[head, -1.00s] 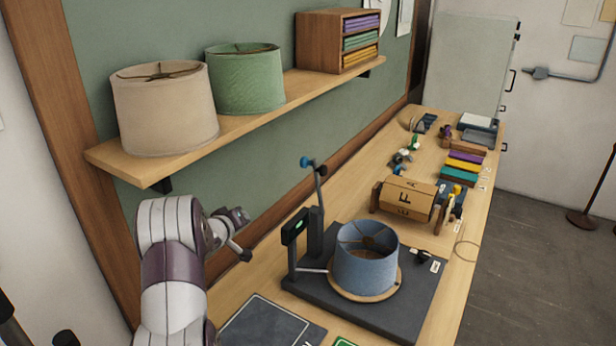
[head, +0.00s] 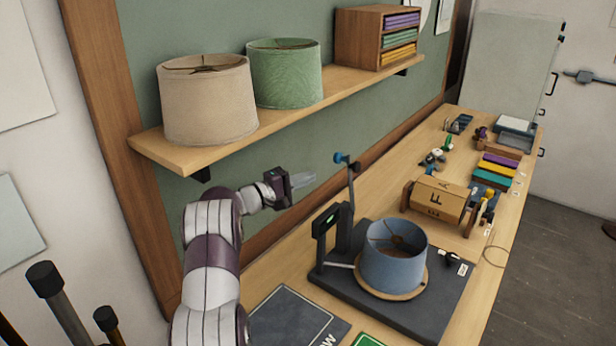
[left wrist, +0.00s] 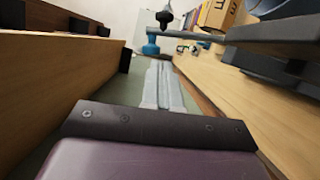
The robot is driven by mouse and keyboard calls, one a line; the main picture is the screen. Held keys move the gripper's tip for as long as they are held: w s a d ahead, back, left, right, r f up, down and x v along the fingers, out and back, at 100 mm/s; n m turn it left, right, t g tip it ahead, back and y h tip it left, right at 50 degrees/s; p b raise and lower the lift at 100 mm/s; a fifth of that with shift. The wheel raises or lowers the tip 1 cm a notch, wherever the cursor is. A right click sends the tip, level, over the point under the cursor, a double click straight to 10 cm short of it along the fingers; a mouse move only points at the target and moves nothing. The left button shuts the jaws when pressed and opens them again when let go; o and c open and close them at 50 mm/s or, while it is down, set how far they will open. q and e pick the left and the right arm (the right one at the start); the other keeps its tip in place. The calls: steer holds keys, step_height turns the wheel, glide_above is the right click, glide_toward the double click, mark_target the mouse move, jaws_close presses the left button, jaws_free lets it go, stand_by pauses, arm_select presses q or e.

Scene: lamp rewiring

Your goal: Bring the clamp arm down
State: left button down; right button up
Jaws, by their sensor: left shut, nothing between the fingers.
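The clamp arm (head: 351,187) stands raised at the back of a dark clamp stand (head: 333,237), with a blue knob (head: 341,158) at its top. In the left wrist view the arm (left wrist: 190,35) runs sideways and its blue knob (left wrist: 151,46) lies just beyond the fingertips. A blue lampshade (head: 393,262) sits on a round wooden disc on the stand's dark base (head: 430,312). My left gripper (head: 303,179) is shut and empty, left of the knob and apart from it in the head view. It also shows in the left wrist view (left wrist: 160,72). My right gripper is not in view.
A wall shelf (head: 185,158) with beige and green lampshades runs behind and above my left arm. A dark mat (head: 290,325) lies on the near bench (head: 280,268).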

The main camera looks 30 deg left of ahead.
mark_target(353, 169)
arm_select(q)
steer(key=p+x, duration=0.1)
steer(key=x, duration=0.2)
steer(key=d+p+x, duration=0.1)
steer(key=x, duration=0.2)
steer(key=s+d+p+x, duration=0.1)
steer(key=x, duration=0.1)
steer(key=shift+w+d+r+p, duration=0.15)
steer(key=shift+w+r+p, duration=0.1)
steer(key=shift+w+p, duration=0.1)
steer(key=shift+d, duration=0.4)
steer(key=shift+w+f, duration=0.1)
steer(key=shift+d+m, duration=0.4)
steer(key=shift+d, duration=0.1)
